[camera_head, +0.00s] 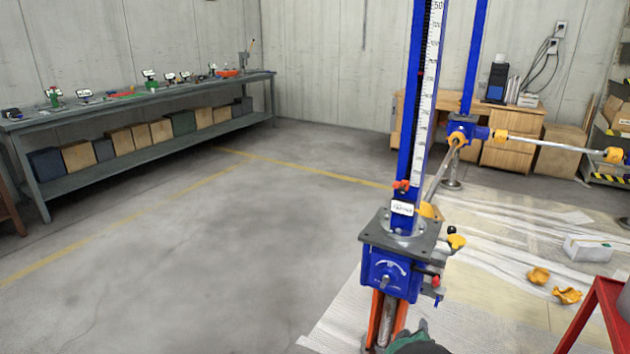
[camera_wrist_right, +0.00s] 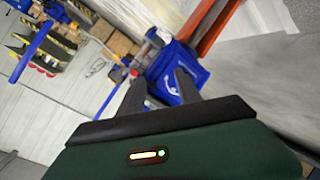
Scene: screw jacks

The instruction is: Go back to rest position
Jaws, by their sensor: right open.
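The near screw jack (camera_head: 390,270) stands upright right of centre in the head view, with a blue gearbox, a tall blue column with a white scale and orange legs. My right gripper (camera_head: 418,340) shows only in part at the bottom edge, low in front of the jack. In the right wrist view its two fingers (camera_wrist_right: 160,84) are apart with nothing held between them. The jack's blue gearbox (camera_wrist_right: 178,75) lies just beyond the fingertips, and I cannot tell the exact gap. My left gripper is out of view.
A second jack (camera_head: 464,130) stands behind, linked by metal shafts. Yellow coupling parts (camera_head: 566,295) and a white box (camera_head: 588,248) lie on the floor sheet at right. A red stand (camera_head: 607,300) is at the right edge. A workbench (camera_head: 150,92) lines the left wall. The floor between is clear.

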